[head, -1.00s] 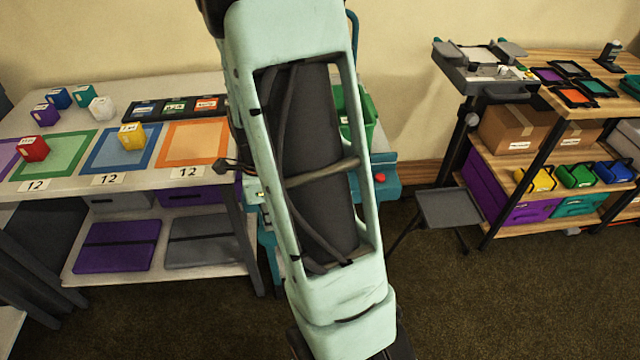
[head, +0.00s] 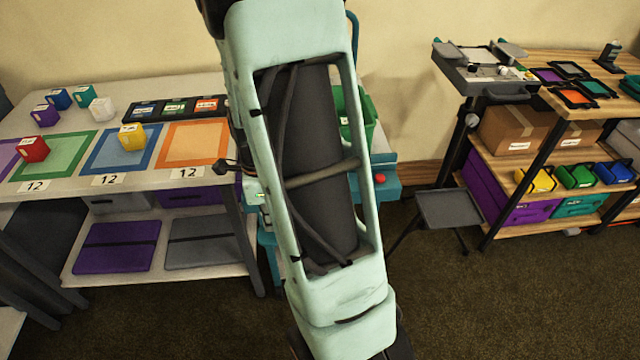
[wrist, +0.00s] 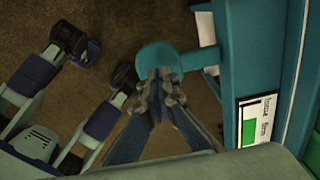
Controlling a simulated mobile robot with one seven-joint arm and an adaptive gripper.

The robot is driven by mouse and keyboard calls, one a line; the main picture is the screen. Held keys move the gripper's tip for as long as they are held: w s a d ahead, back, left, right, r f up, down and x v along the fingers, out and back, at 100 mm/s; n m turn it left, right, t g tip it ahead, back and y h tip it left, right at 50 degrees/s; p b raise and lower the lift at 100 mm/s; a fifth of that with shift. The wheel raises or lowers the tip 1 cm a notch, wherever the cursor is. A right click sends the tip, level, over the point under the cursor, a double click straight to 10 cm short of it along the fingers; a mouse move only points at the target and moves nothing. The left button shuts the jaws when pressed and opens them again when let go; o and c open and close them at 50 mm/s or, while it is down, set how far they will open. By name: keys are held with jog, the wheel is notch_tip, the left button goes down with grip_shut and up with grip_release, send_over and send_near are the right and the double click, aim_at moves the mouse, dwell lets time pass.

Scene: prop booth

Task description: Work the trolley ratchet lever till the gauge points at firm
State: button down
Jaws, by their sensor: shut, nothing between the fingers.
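The teal trolley (head: 386,186) stands behind my arm in the head view, mostly hidden by it. In the wrist view its teal side (wrist: 245,50) runs down the right. A flat teal paddle (wrist: 180,54), apparently the ratchet lever's end, sticks out from that side on a short bar. My gripper (wrist: 160,76) is shut and empty, its fingertips overlapping the paddle's near edge; I cannot tell whether they touch. The gauge (wrist: 258,120) is a white plate with a green area and small lettering, partly cut off by my wrist. Its pointer cannot be made out.
A red button (head: 380,179) and a green bin (head: 368,128) are on the trolley. A table with coloured mats (head: 60,155) and cubes stands left. A small grey stand (head: 450,208) and a wooden shelf unit (head: 555,110) stand right. Dark carpet lies between.

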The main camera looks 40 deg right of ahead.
jog(key=shift+f, duration=0.15)
jog(key=shift+f+b, duration=2.25)
jog(key=shift+f, duration=0.7)
notch_tip(320, 180, up, 9)
jog(key=p, duration=0.8)
jog(key=shift+r, duration=0.15)
